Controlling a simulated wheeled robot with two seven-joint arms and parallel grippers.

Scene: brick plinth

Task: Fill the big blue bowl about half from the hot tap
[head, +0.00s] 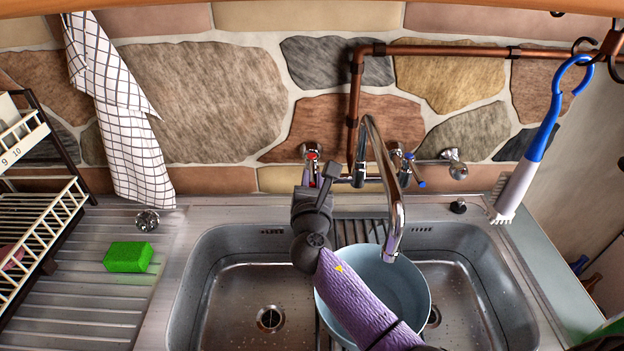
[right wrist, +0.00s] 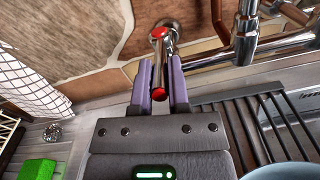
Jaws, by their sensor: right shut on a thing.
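The big blue bowl (head: 400,285) stands in the sink under the end of the curved chrome spout (head: 395,220). My right forearm covers its left part. I see no clear stream of water, and cannot tell the level in the bowl. The hot tap (head: 312,157) has red marks and sits on the wall left of the spout. My right gripper (head: 322,178) is at this tap. In the right wrist view its purple fingers (right wrist: 160,75) are on both sides of the red-ended tap handle (right wrist: 158,92), shut on it. My left gripper is out of view.
The cold tap (head: 408,170) with blue marks is right of the spout. A green sponge (head: 128,257) lies on the left drainer beside a dish rack (head: 45,225). A checked towel (head: 125,140) and a blue-handled brush (head: 535,150) hang at the sides. The left basin (head: 235,295) is empty.

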